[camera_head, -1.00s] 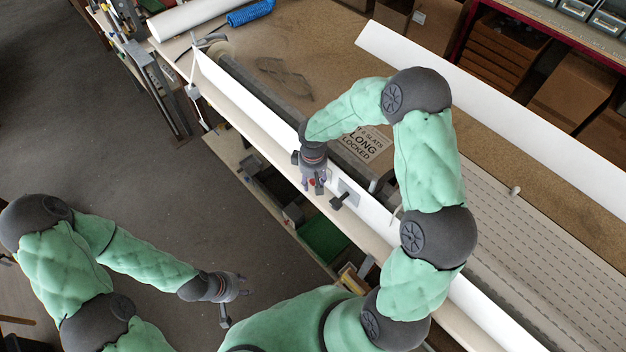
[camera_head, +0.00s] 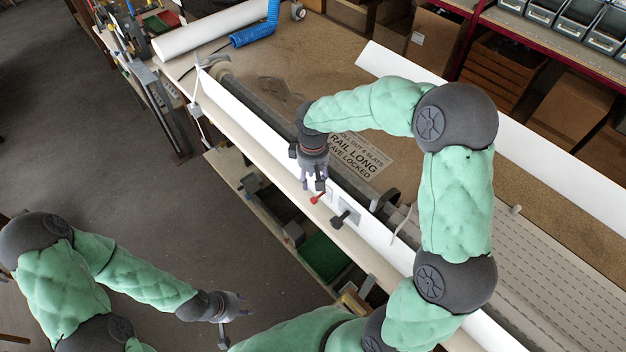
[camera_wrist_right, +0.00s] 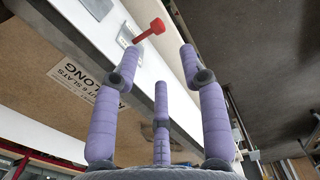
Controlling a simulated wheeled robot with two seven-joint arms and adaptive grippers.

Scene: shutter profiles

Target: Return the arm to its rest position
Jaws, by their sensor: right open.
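My right gripper (camera_head: 313,180) is above the front edge of the bench, at the long white rail (camera_head: 262,137). In the right wrist view its purple fingers (camera_wrist_right: 160,75) are spread, with nothing between them. A red knob on a stem (camera_head: 318,197) sticks out from the rail just below the fingertips; it also shows apart from the fingers in the right wrist view (camera_wrist_right: 150,32). A black knob on a plate (camera_head: 342,217) is to its right. My left gripper (camera_head: 232,305) hangs over the floor at lower left, clear of the bench; its fingers are too small to judge.
The bench (camera_head: 300,75) carries a sign (camera_head: 358,155), a white roll (camera_head: 210,30), a blue hose (camera_head: 255,30) and a long white slat (camera_head: 540,125). Open shelves with a green bin (camera_head: 318,257) lie below the bench front. The floor (camera_head: 90,130) at left is clear.

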